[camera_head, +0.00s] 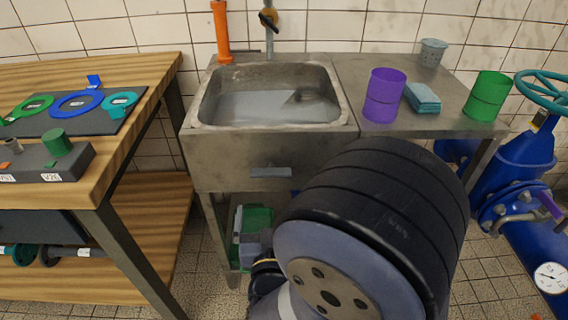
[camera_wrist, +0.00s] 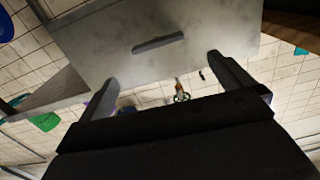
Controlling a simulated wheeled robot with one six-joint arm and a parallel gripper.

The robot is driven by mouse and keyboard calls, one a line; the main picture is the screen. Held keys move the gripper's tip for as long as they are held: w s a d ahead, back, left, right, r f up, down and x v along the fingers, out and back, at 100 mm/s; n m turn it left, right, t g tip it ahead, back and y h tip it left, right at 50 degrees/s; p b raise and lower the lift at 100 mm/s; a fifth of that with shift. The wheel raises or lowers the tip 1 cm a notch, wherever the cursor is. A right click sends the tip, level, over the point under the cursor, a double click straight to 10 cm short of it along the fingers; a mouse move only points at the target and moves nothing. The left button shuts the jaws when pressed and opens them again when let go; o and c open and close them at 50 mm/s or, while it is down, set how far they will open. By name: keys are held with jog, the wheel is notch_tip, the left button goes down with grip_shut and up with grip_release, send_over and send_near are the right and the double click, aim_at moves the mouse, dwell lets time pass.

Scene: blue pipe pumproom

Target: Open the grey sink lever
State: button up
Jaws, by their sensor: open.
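The grey sink lever (camera_head: 270,172) is a short, flat bar on the front panel of the metal sink (camera_head: 190,150). It lies level in the head view. In the wrist view the lever (camera_wrist: 158,43) shows as a slightly tilted dark grey bar on the panel. My gripper (camera_wrist: 162,70) is open and empty. Its two fingers point toward the panel, one on each side of the lever's position in the picture, and do not hold it. The gap to the lever is hard to judge. In the head view my arm hides most of the gripper.
A wooden workbench (camera_head: 110,197) stands at left. A purple cup (camera_head: 385,95), a teal cloth stack (camera_head: 422,98) and a green cup (camera_head: 487,96) stand right of the basin. A green container (camera_head: 258,220) sits below the sink. Blue pipework (camera_head: 520,170) is at far right.

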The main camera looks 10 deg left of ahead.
aim_at(271, 175)
jog(key=x, duration=1.1)
jog(key=shift+w+d+r+b, duration=0.1)
jog(key=shift+w+d+b, duration=0.1)
jog(key=shift+b, duration=0.2)
jog(key=shift+c, duration=0.4)
jog(key=c, duration=0.6)
